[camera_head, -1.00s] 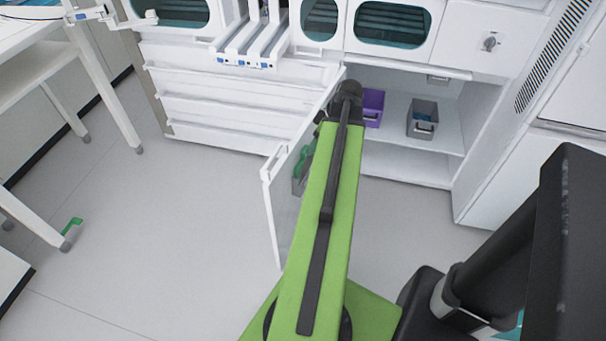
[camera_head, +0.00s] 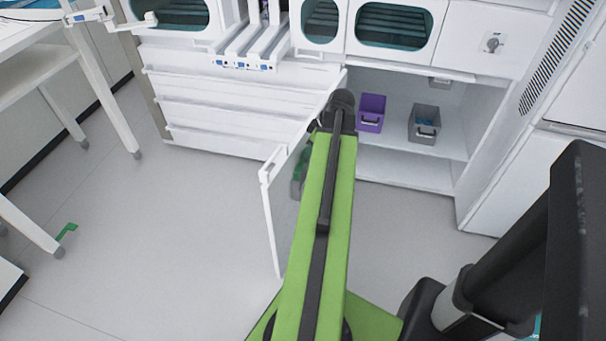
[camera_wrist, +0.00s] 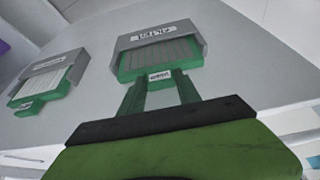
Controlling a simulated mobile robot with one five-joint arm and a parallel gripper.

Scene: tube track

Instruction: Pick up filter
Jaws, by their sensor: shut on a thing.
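My gripper (camera_wrist: 160,82) is shut on the labelled green tab at the filter's near edge. A second green filter (camera_wrist: 45,82) sits in a similar holder to the left. In the head view my arm hides the gripper, and a green and grey patch shows on the door's inner side (camera_head: 299,172).
The white cabinet door (camera_head: 272,230) stands open beside my arm. Inside the cabinet, a purple bin (camera_head: 371,112) and a grey bin (camera_head: 425,122) stand on a shelf. A white table (camera_head: 105,95) is at the left.

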